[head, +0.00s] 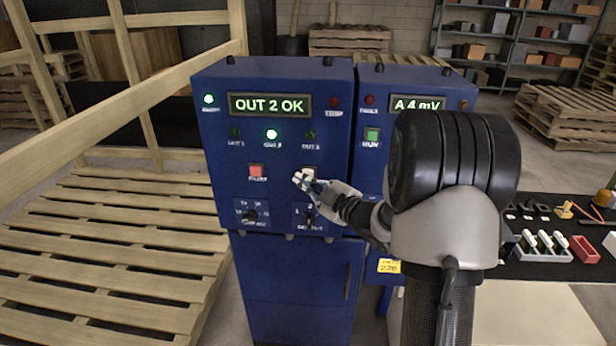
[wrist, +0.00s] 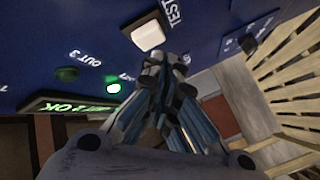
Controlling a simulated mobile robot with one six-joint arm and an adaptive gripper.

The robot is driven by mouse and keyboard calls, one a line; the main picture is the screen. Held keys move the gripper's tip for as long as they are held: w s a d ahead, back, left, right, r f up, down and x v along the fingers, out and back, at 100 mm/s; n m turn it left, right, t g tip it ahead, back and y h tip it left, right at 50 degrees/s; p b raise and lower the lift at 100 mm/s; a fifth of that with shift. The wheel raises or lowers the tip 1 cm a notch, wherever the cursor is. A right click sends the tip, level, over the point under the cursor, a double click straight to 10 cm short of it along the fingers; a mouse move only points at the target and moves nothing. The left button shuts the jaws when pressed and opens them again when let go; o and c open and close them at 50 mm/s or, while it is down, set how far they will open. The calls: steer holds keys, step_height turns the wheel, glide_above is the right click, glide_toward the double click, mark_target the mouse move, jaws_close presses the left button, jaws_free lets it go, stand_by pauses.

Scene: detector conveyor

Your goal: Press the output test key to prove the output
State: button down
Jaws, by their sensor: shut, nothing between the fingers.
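The blue detector cabinet (head: 290,150) stands in the middle of the head view. Its display (head: 270,105) reads "OUT 2 OK". The white test key (head: 309,172) is on its front panel, partly behind my gripper. In the wrist view the white key (wrist: 148,36) is lit and sits beside the label "TEST". My gripper (head: 303,180) is shut and empty, with its fingertips at the key's lower edge in the head view. In the wrist view the fingertips (wrist: 158,62) are just below the key; I cannot tell whether they touch it. The middle OUT 2 lamp (head: 272,135) glows green; OUT 1 and OUT 3 are dark.
A red key (head: 256,171) sits left of the white one, with rotary knobs (head: 250,215) below. A second display (head: 417,104) reads "A 4 mV". A wooden railing (head: 125,90) and pallet slats (head: 110,255) lie left. A black mat (head: 535,262) with tools lies right.

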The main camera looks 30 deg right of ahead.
steer(key=s+a, duration=0.1)
steer(key=s+a+b, duration=0.1)
steer(key=s, duration=0.2)
steer(key=shift+s+a+b, duration=0.1)
steer(key=shift+a+b, duration=0.2)
steer(key=shift+a, duration=0.1)
stand_by(0.6)
steer(key=s+a+r+m+g+h, duration=0.3)
steer(key=s+r+m+g+h, duration=0.15)
steer(key=s+m+h, duration=0.35)
steer(key=s+a+f+m+g+y, duration=0.2)
steer(key=s+a+g, duration=0.2)
steer(key=s, duration=0.8)
steer(key=s+a+f+m+g+y, duration=0.2)
steer(key=s+a, duration=0.6)
steer(key=s, duration=0.4)
steer(key=shift+a+f+g, duration=0.25)
steer(key=shift+g, duration=0.6)
